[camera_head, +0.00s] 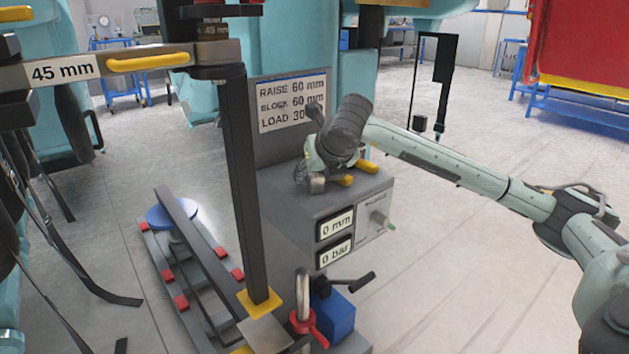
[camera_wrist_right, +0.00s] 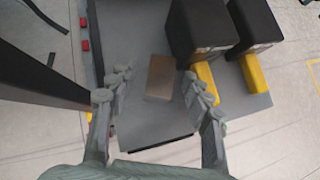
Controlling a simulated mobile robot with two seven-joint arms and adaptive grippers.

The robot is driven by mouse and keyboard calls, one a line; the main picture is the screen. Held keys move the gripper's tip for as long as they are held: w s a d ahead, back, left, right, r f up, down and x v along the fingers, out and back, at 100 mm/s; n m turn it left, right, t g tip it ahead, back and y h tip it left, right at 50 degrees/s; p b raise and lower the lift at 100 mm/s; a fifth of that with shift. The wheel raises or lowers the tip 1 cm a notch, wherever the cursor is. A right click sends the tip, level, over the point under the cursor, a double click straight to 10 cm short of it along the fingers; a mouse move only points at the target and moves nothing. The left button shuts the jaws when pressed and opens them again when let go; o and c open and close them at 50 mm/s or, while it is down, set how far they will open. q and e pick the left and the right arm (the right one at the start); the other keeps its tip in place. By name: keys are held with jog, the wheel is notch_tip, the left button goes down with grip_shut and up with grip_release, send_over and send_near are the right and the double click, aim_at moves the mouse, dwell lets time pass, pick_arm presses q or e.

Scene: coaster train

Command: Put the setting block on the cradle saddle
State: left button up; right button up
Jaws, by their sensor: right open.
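Two dark blocks with yellow grips, likely the setting blocks, stand side by side on a grey cabinet in the right wrist view: a nearer block (camera_wrist_right: 200,30) and a farther block (camera_wrist_right: 256,22). In the head view my arm mostly hides them; yellow grips (camera_head: 367,166) show. My right gripper (camera_wrist_right: 158,92) is open and empty over the cabinet top, left of the blocks. A flat brownish rectangle (camera_wrist_right: 161,77) lies between its fingers in the picture. I cannot tell which part is the cradle saddle. My left gripper is out of view.
The grey cabinet (camera_head: 290,207) has displays reading 0 mm and 0 bar. A dark upright post (camera_head: 243,190) stands left of it, under a bar (camera_head: 125,65) marked 45 mm. A low rail frame with red pads (camera_head: 167,275) lies left.

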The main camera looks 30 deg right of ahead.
grip_shut()
jog(key=shift+r, duration=0.2)
dwell(0.3)
